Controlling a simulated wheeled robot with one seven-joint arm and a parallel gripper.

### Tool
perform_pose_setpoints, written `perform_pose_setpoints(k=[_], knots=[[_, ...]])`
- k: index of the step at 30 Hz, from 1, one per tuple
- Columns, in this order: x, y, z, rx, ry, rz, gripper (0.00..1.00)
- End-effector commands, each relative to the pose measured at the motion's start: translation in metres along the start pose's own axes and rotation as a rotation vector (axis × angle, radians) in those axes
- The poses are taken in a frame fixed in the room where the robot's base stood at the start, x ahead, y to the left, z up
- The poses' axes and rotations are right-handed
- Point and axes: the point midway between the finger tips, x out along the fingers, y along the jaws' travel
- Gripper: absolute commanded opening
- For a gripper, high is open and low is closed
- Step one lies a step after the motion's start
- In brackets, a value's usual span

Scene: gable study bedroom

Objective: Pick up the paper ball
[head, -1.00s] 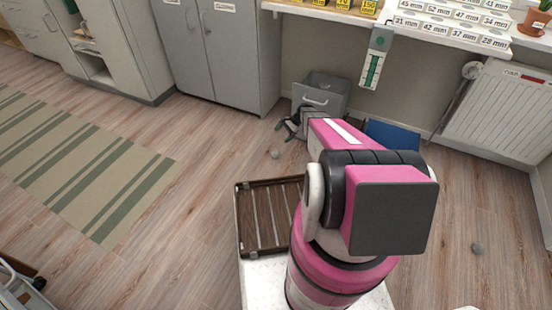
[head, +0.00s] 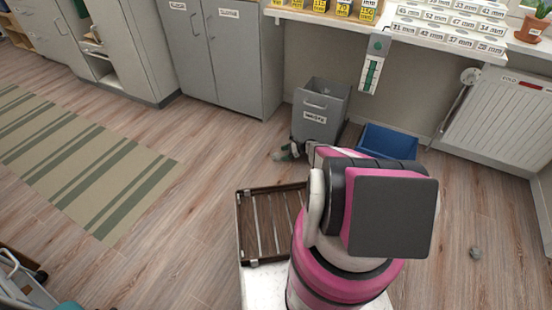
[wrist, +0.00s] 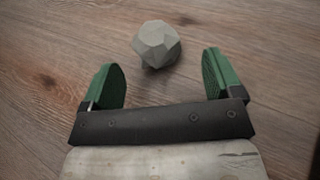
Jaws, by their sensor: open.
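A pale grey, faceted paper ball (wrist: 157,43) lies on the wood floor in the wrist view. It sits just beyond the fingertips of my gripper (wrist: 162,68), roughly centred between the two green fingers and apart from both. My gripper is open and empty, low over the floor. In the head view my gripper (head: 285,153) is in front of the grey bin, partly behind my arm, and this ball cannot be made out there.
A grey labelled waste bin (head: 321,112) stands close behind my gripper, with a blue bin (head: 388,142) to its right. Grey cabinets (head: 228,60), a desk (head: 430,38) and a radiator (head: 497,115) line the wall. Floor left of my gripper is clear up to the striped rug (head: 85,165).

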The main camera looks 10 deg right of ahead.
Motion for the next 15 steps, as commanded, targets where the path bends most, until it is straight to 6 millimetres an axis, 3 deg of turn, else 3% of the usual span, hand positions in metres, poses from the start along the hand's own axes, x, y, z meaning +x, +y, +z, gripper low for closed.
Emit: perform_pose_setpoints(k=[8,15], knots=[[0.02,0.002,0.0,-0.001,0.002,0.001,0.85],[0.054,0.005,0.0,-0.001,0.001,0.001,0.85]])
